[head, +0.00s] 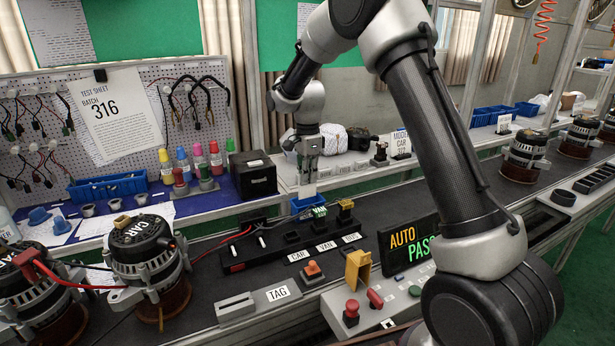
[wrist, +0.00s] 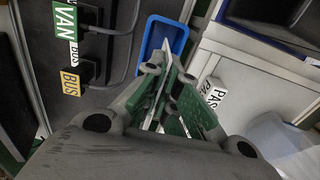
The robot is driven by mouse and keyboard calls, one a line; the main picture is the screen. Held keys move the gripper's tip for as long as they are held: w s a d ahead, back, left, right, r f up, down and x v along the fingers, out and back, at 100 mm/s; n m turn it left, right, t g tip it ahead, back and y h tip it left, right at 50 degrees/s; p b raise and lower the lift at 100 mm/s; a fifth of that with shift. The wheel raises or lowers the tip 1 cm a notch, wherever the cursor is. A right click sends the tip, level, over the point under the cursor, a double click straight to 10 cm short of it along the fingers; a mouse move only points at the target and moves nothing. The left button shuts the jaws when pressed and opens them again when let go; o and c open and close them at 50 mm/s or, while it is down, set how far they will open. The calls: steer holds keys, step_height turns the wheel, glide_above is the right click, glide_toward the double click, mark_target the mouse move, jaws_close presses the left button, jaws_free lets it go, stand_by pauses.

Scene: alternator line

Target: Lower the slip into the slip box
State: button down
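My gripper (head: 307,168) points straight down near the middle of the head view, shut on a small white slip (head: 307,191). The slip hangs upright below the fingertips, above the blue slip box (head: 302,207), whose front wall shows just under it. In the wrist view the slip (wrist: 157,79) is a thin pale sliver, nearly edge-on, between the green-padded fingers (wrist: 167,102). The open blue slip box (wrist: 180,44) lies beyond the fingertips there. The slip's lower end overlaps the box opening in view; I cannot tell whether it is below the rim.
A black rack with VAN (wrist: 65,18) and BUS (wrist: 70,83) plugs stands beside the box. A black cube (head: 252,176) is behind and left. The AUTO/PASS display (head: 408,246) is in front, right.

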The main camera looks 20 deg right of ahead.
mark_target(308, 192)
steer(key=shift+f, duration=3.05)
steer(key=c, duration=1.6)
jaws_free()
steer(key=shift+o, duration=0.2)
steer(key=shift+r, duration=0.15)
step_height(308, 192, up, 12)
steer(key=shift+f, duration=0.1)
